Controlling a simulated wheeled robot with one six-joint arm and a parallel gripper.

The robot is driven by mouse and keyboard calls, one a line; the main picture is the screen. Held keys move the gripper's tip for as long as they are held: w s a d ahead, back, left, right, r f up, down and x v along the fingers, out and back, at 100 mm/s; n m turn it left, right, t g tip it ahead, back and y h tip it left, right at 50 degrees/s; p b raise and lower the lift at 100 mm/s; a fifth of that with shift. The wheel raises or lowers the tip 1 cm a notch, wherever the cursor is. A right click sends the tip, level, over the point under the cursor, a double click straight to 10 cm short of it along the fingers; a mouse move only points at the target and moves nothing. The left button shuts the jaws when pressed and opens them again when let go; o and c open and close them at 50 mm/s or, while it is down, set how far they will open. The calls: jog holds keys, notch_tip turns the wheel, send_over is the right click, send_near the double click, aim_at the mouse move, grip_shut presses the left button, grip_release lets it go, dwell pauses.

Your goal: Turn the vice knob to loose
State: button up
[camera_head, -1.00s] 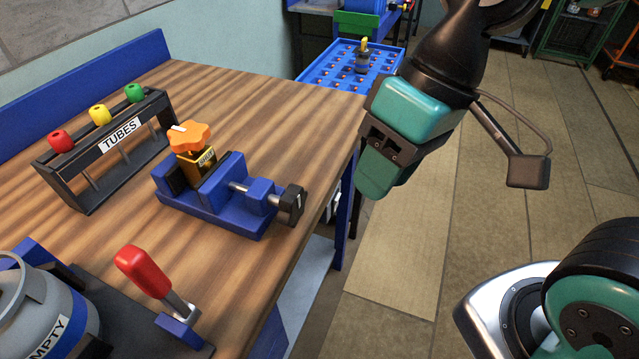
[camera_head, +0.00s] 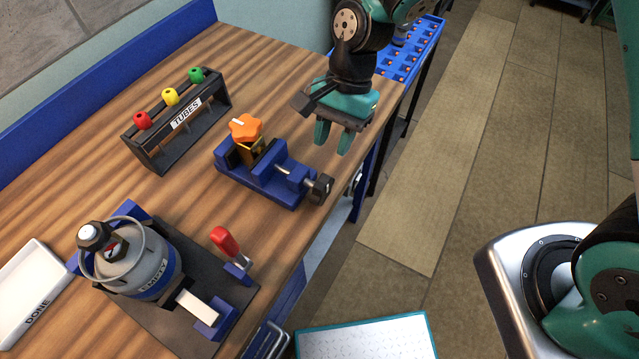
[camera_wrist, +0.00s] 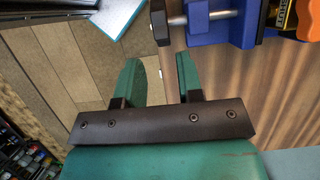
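The blue vice (camera_head: 262,180) sits on the wooden workbench near its right edge. Its black knob (camera_head: 320,188) is at the right end of a metal screw, facing the bench edge. The vice jaws hold a yellow and black part topped by an orange star-shaped knob (camera_head: 246,128). My gripper (camera_head: 333,140) is open and empty, above and behind the black knob near the bench edge, apart from it. In the wrist view the fingers of my gripper (camera_wrist: 157,85) are spread, and the black knob (camera_wrist: 160,22) shows beyond them at the top, with the blue vice (camera_wrist: 222,20) beside it.
A black rack labelled TUBES (camera_head: 178,125) stands left of the vice. A grey canister (camera_head: 135,262) and a red-handled clamp (camera_head: 224,242) are in front. A white DONE tray (camera_head: 28,295) lies at the left.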

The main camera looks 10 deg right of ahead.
aim_at(323, 180)
jog(key=p+x, duration=0.2)
jog(key=x, duration=0.9)
jog(key=shift+s+a+f, duration=0.1)
jog(key=shift+s+f, duration=0.1)
jog(key=shift+f, duration=0.15)
grip_shut()
